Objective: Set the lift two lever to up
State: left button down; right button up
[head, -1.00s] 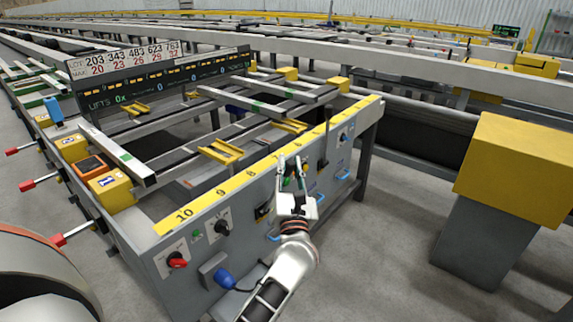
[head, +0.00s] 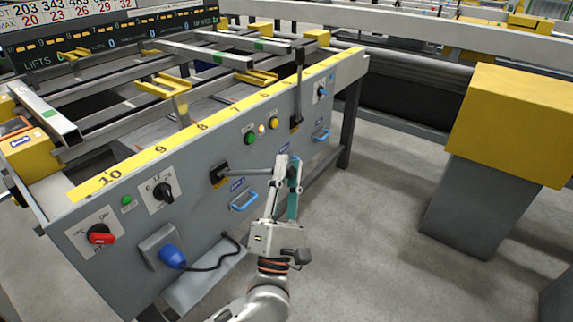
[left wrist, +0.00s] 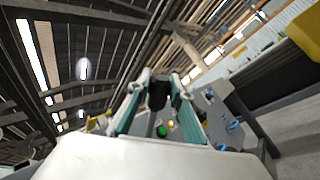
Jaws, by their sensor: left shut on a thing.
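The lift two lever (head: 248,173) comes out of a black housing (head: 219,172) on the grey front panel. Its shaft points outward, roughly level, towards my left gripper (head: 288,162). The left gripper is shut on the lever's end, with the fingers covering much of it in the head view. In the left wrist view a black knob (left wrist: 157,94) sits between the two fingertips. A second lever (head: 299,85), further along the panel, stands upright with a black handle. The small labels are hard to read. My right gripper is not in view.
The panel (head: 205,215) also carries a red rotary switch (head: 101,235), a black selector (head: 162,192), a blue plug (head: 172,256) with a cable, green and amber buttons, and blue handles (head: 243,200). A yellow-topped block (head: 510,120) stands right. Floor between is clear.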

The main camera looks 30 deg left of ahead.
pick_arm(q)
jog(key=shift+d+f, duration=0.1)
jog(key=shift+f, duration=0.15)
jog(key=c, duration=1.8)
grip_release()
jog(key=shift+r, duration=0.2)
